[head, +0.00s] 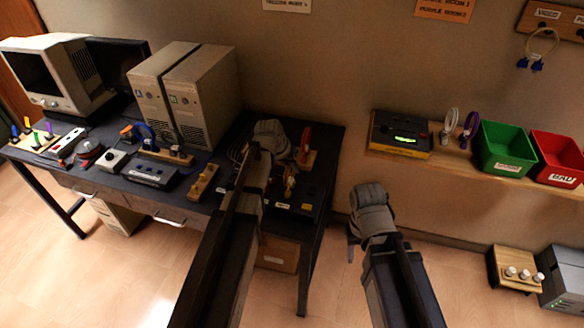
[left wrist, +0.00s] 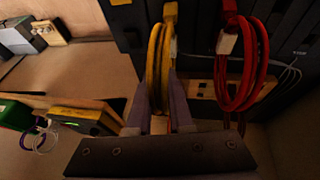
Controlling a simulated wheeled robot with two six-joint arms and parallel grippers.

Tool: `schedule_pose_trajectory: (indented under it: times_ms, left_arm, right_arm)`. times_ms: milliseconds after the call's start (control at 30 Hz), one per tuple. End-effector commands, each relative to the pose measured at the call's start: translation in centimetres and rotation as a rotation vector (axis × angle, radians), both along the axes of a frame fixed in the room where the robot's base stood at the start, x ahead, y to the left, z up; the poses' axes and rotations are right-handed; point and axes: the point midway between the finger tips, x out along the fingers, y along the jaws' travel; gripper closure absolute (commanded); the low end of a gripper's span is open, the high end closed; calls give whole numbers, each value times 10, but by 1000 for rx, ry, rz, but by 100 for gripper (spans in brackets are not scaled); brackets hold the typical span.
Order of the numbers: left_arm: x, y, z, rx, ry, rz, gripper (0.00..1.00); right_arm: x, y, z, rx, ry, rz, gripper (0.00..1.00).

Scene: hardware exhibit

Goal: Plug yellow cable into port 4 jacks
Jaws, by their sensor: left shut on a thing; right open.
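The yellow cable (left wrist: 158,62) hangs as a coil between the fingers of my left gripper (left wrist: 160,100), which is shut on it. A yellow plug end (left wrist: 170,14) shows at the top of the left wrist view, close to a dark panel; I cannot tell whether it touches a jack. In the head view my left gripper (head: 270,140) is over the right part of the desk, and part of the yellow cable (head: 290,181) shows beside it. A dark box with yellow labels (head: 306,207) lies there; port numbers are unreadable. My right gripper (head: 356,236) is open and empty, right of the desk.
A red cable (left wrist: 238,70) hangs close beside the yellow one, by a wooden block (left wrist: 203,90). Two beige computer towers (head: 185,90) and a monitor (head: 45,75) stand left on the desk. A wall shelf at right holds a green bin (head: 503,148) and a red bin (head: 557,158).

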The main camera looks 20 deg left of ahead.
Motion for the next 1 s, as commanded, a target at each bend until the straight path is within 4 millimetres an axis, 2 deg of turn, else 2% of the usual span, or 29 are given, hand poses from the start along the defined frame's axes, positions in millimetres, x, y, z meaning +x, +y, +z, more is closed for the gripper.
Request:
schedule_pose_trajectory:
  times_ms: [767, 800, 1000]
  left_arm:
    - [0, 0, -5, 0, 0, 0, 100]
    - [0, 0, -5, 0, 0, 0, 76]
    - [0, 0, -5, 0, 0, 0, 54]
  right_arm:
    - [0, 0, -5, 0, 0, 0, 50]
    - [0, 0, -5, 0, 0, 0, 50]
    - [0, 0, -5, 0, 0, 0, 50]
